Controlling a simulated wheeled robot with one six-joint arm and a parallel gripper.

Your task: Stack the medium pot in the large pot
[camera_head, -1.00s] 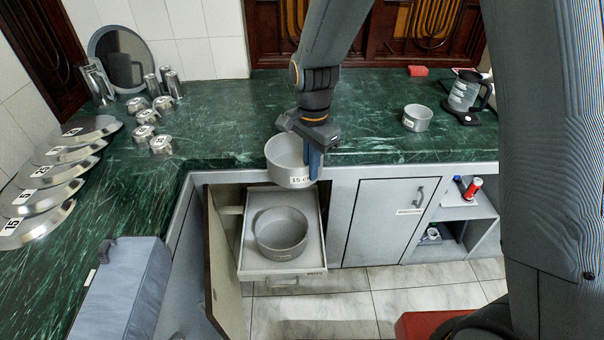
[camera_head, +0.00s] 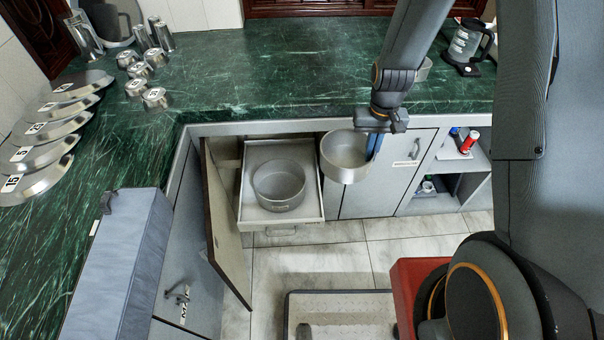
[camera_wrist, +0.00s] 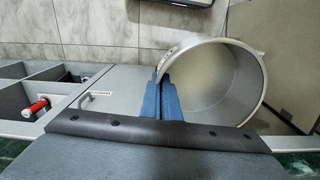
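The medium pot (camera_head: 345,158) is grey and round with an open top, and hangs roughly upright at the right edge of the open drawer in the head view. My gripper (camera_head: 373,146) is shut on the right side of its rim. In the wrist view, the blue fingers of my gripper (camera_wrist: 168,98) pinch the wall of the medium pot (camera_wrist: 225,85), whose inside is empty. The large pot (camera_head: 279,186) stands upright and empty in the pulled-out drawer (camera_head: 250,212), left of the held pot. The two pots are apart.
An open cabinet door (camera_head: 226,220) stands left of the drawer. A small pot (camera_head: 424,70) on the green counter (camera_head: 270,70) is mostly hidden by my arm. Lids, canisters and a jug (camera_head: 467,45) stand on the counter. Open shelves (camera_head: 455,168) lie to the right.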

